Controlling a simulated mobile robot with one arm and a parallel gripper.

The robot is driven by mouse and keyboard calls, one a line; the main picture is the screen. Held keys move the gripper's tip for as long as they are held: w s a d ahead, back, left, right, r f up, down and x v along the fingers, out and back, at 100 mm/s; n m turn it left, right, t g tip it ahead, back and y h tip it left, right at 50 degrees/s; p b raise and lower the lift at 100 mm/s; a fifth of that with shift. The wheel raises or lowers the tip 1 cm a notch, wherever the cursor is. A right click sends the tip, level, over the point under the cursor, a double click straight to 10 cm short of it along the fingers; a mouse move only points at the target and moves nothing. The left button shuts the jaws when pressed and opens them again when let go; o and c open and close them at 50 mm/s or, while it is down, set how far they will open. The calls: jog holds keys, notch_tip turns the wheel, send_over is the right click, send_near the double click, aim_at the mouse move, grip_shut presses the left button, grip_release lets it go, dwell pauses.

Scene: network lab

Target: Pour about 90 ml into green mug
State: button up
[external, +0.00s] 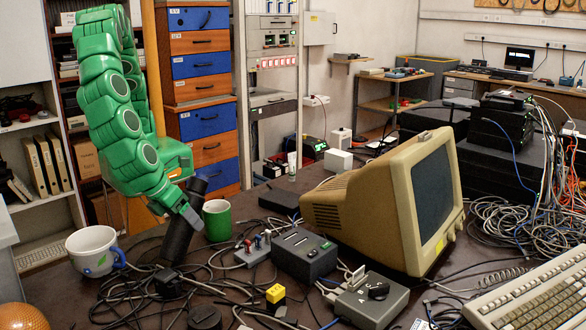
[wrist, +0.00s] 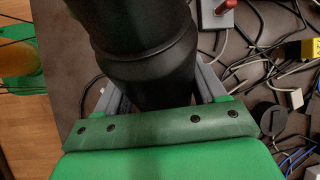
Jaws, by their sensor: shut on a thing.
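My gripper (external: 184,212) is shut on a black bottle (external: 178,238), a dark cylinder that leans slightly, its upper end to the right in the external view. In the wrist view the black bottle (wrist: 148,50) fills the upper middle, between the grey fingers of my gripper (wrist: 155,92). Whether its base touches the table cannot be told. The green mug (external: 217,220) stands upright on the table just right of the bottle in the external view. I cannot make out the bottle's mouth or any liquid.
A white mug (external: 92,252) with a blue handle stands left of the bottle. Cables, a grey switch box (external: 254,250), a dark box (external: 304,255) and a yellow connector (external: 275,294) crowd the table. A beige monitor (external: 365,205) stands to the right, a keyboard (external: 535,290) in front.

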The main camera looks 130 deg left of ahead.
jog(key=shift+w+r+m+g+y+b, duration=0.15)
jog(key=shift+r+g+y+b, duration=0.15)
jog(key=shift+y, duration=0.8)
jog(key=shift+s+r+m+g+y+b, duration=0.15)
jog(key=shift+r+g+y+b, duration=0.1)
jog(key=shift+y, duration=0.85)
jog(key=shift+w+a+f+y, duration=0.1)
jog(key=shift+w+y, duration=0.05)
jog(key=shift+y, duration=1.15)
jog(key=shift+g+y, duration=0.25)
jog(key=shift+y, duration=0.15)
